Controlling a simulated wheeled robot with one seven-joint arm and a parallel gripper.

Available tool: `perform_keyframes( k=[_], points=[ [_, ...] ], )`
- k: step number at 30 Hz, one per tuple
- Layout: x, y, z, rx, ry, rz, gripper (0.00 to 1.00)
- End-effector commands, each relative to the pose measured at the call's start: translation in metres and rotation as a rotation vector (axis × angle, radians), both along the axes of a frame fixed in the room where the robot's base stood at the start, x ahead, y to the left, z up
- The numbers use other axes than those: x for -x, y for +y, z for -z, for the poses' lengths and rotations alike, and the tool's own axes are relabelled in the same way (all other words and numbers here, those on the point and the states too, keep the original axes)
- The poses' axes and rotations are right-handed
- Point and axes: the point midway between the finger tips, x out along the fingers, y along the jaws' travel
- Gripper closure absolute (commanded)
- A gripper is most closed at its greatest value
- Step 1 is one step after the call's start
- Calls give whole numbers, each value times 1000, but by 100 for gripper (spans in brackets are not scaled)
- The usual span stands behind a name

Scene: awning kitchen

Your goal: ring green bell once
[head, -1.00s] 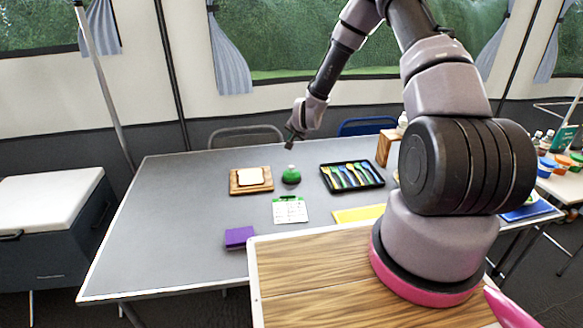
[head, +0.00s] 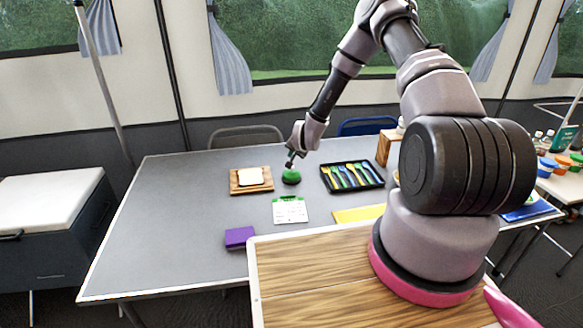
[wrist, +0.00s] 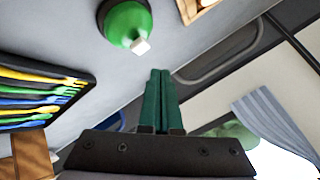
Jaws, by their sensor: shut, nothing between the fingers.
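The green bell (head: 291,177) is a small green dome with a dark base, standing on the grey table between the bread board and the cutlery tray. In the wrist view the bell (wrist: 126,22) shows at the top with its white button (wrist: 140,47) clear of the fingers. My gripper (head: 289,163) is right at the top of the bell in the head view and hides the button there. In the wrist view my gripper's green fingers (wrist: 160,75) are together, with nothing between them, and a gap shows between their tips and the button.
A wooden board (head: 236,188) with a bread slice (head: 251,176) lies left of the bell. A black tray (head: 327,183) of coloured cutlery lies to the right. A notepad (head: 290,211) and a purple block (head: 239,237) lie nearer. The table's left part is clear.

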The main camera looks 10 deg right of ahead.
Motion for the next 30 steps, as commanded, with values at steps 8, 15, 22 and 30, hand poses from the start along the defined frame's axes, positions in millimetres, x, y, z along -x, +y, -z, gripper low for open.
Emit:
perform_keyframes(
  k=[8, 15, 22, 30],
  points=[
    [0, 1, 18, 0, -1, -1, 100],
    [0, 1, 19, 0, -1, -1, 100],
    [0, 0, 19, 0, -1, -1, 100],
    [0, 0, 19, 0, -1, -1, 100]
  ],
)
